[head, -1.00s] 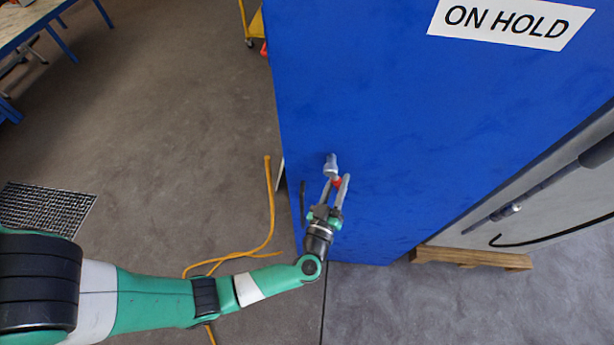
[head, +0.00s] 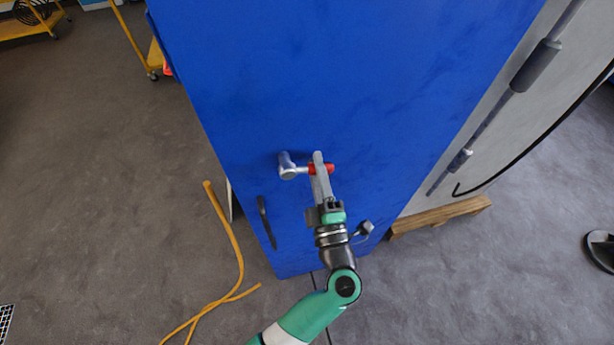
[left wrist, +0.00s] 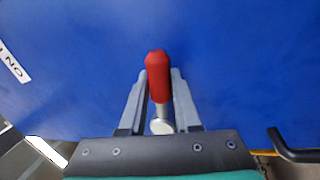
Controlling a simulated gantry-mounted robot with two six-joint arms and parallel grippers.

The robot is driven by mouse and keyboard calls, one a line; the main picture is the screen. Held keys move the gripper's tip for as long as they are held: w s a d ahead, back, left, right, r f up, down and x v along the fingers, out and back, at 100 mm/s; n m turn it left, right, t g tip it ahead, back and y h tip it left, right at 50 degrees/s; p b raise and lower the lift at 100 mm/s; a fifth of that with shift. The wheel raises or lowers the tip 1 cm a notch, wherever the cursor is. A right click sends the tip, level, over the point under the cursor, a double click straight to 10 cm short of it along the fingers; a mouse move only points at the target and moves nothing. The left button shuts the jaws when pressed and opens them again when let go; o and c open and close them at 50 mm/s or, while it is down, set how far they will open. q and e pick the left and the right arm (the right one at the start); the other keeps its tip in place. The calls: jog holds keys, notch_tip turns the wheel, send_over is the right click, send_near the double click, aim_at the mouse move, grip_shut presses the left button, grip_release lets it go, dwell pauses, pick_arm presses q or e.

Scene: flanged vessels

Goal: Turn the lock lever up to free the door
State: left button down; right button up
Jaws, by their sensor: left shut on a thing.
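The lock lever is on the blue door (head: 240,120). It has a silver hub (head: 288,168) and a short arm with a red grip (head: 329,169), and it points right from the hub, roughly level in the head view. My left gripper (head: 319,165) is shut on the lever at its red grip. In the left wrist view, the red grip (left wrist: 158,75) lies between the two fingers, with the silver hub (left wrist: 162,126) closer to the gripper's base. The door looks closed. My right gripper is not in view.
A black handle (head: 266,222) is on the door below and left of the lever. A yellow hose (head: 235,250) lies on the floor to the left. A wooden pallet piece (head: 440,215) sits at the right base. The floor in front is mostly clear.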

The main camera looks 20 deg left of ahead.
pick_arm(q)
jog(key=shift+r+n+g+y+b, duration=0.2)
jog(key=shift+r+n+y+b, duration=0.15)
jog(key=shift+n, duration=0.55)
jog(key=shift+r+n+g+y+b, duration=0.25)
jog(key=shift+r+n+b, duration=0.15)
jog(key=shift+n, duration=0.5)
jog(key=shift+r, duration=0.1)
jog(key=c, duration=0.6)
grip_release()
jog(key=v, duration=1.1)
jog(key=shift+s+d, duration=0.2)
jog(key=shift+d, duration=0.05)
